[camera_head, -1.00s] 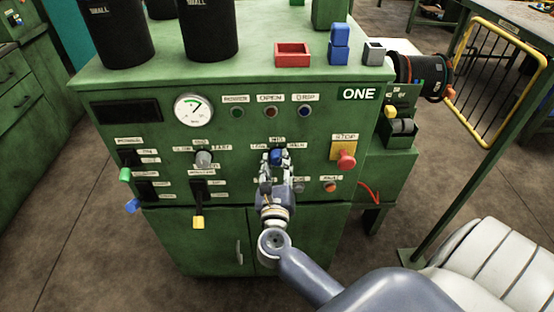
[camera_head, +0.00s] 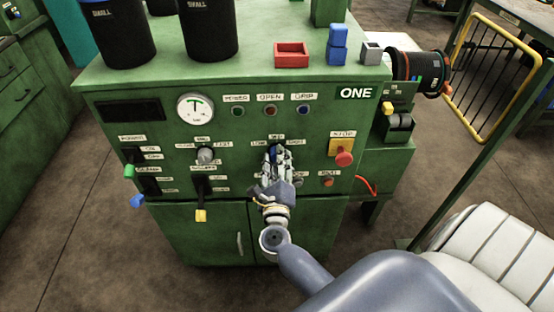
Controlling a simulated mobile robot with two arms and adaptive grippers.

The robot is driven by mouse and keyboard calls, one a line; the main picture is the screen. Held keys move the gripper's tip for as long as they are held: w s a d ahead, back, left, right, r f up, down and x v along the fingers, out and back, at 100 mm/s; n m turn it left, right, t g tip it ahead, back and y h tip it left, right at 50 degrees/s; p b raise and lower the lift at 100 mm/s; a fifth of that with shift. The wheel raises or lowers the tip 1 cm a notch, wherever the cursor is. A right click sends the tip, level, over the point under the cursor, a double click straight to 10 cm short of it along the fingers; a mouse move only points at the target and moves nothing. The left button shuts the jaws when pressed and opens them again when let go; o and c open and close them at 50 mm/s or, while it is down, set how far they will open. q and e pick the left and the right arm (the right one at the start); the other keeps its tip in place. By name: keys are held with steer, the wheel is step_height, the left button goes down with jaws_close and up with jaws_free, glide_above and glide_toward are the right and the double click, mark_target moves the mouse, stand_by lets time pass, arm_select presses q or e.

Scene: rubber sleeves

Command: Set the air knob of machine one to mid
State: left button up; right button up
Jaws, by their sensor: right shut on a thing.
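Machine one (camera_head: 300,225) is a green cabinet with a sloped control panel and an "ONE" label. The blue air knob (camera_head: 273,155) sits on the panel under small labels, one above it and one on each side. My right gripper (camera_head: 276,157) is at the knob, shut on it, and hides most of it. The knob's exact pointing is hard to read behind the fingers. A round white gauge (camera_head: 195,107) at the upper left of the panel has its needle near upright. My left gripper is not in view.
A red stop button (camera_head: 344,158) on a yellow plate is right of my gripper. A grey knob (camera_head: 205,155) and a yellow-tipped lever (camera_head: 201,215) are left.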

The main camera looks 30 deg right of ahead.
steer(key=o, duration=1.1)
steer(key=v, duration=1.2)
